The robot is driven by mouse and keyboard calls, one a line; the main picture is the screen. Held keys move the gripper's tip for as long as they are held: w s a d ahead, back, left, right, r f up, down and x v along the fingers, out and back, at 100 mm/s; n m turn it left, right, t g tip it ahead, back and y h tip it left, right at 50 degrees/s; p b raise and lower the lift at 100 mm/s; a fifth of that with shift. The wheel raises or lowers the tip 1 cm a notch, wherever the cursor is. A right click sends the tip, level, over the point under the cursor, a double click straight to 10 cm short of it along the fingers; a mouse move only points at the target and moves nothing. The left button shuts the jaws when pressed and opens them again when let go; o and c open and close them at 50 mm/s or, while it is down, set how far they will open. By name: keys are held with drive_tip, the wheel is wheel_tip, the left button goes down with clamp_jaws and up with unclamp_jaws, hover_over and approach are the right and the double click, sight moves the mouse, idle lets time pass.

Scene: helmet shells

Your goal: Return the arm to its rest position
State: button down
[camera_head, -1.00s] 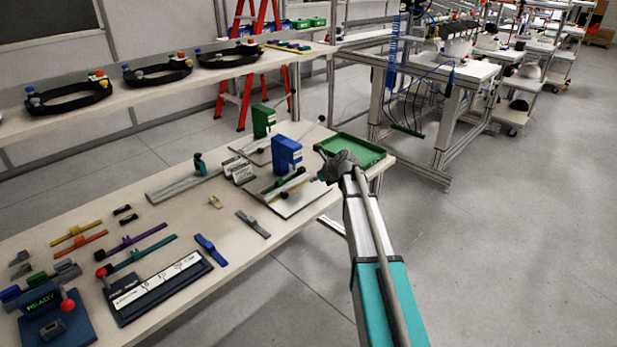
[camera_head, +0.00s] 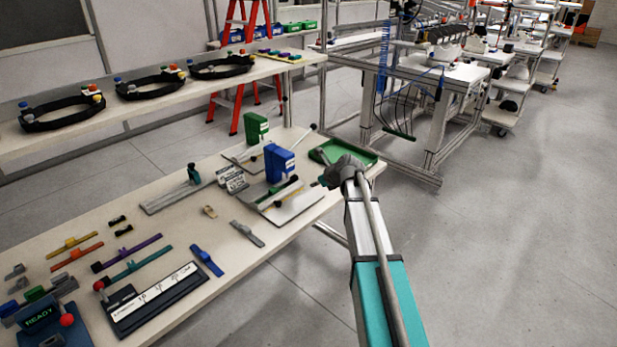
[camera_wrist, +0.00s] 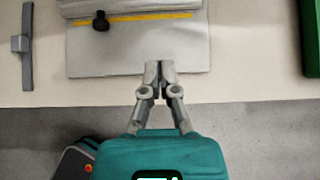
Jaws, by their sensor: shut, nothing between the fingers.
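My arm reaches from the bottom of the head view toward the right end of the workbench (camera_head: 150,222). In the wrist view my gripper (camera_wrist: 159,68) points down with its fingers together and nothing between them. Its tips show over the front edge of a light grey plate (camera_wrist: 190,55) lying on the bench. In the head view the fingers are largely hidden by my wrist, which is close to the green tray (camera_head: 362,158). The blue fixture block (camera_head: 279,163) stands left of my wrist.
A green fixture block (camera_head: 256,127) stands behind the blue one. Colored bars, a black labeled board (camera_head: 157,300) and a display unit reading READY (camera_head: 40,321) lie on the left. Black headbands (camera_head: 62,110) sit on a back shelf. Open floor (camera_head: 480,260) lies to the right.

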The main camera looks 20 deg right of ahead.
drive_tip(key=s+a+n+g+h+p, duration=0.1)
drive_tip(key=s+a+n+g+p, duration=0.1)
drive_tip(key=s+n, duration=0.8)
drive_tip(key=s+a+n+g+h+p, duration=0.2)
drive_tip(key=s+a+n+g, duration=0.1)
drive_tip(key=s+n, duration=0.6)
drive_tip(key=s+a+n+g+h+p, duration=0.2)
drive_tip(key=s+a+n, duration=0.3)
drive_tip(key=s+n, duration=0.5)
drive_tip(key=s+g, duration=0.1)
drive_tip(key=s, duration=0.2)
drive_tip(key=shift+s+n, duration=0.15)
drive_tip(key=shift+n, duration=0.15)
